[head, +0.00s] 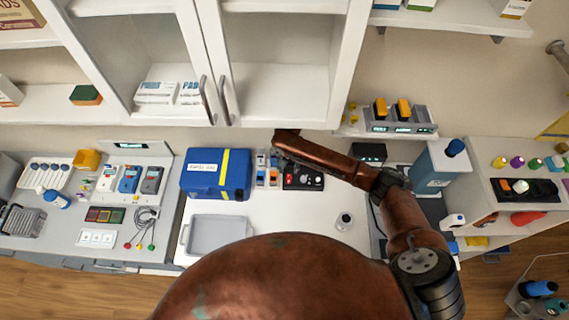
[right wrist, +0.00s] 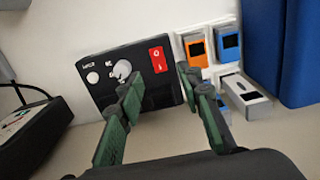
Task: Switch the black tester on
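The black tester (head: 304,178) stands on the white bench, just right of the blue case, partly under my right forearm in the head view. In the right wrist view the tester (right wrist: 113,75) shows a white knob, a round white button and a red rocker switch (right wrist: 158,59). My right gripper (right wrist: 160,82) is open and empty, with its two green fingers apart in front of the tester face. The red switch shows between the fingertips, and contact cannot be told. In the head view the right gripper (head: 284,142) is at the arm's far end. My left gripper is not in view.
The blue case (head: 236,175) and small orange and blue devices (right wrist: 210,45) stand close beside the tester. A grey tray (head: 216,234) and a small bottle (head: 344,221) are on the bench. Cabinet doors (head: 215,60) hang above. The bench middle is mostly clear.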

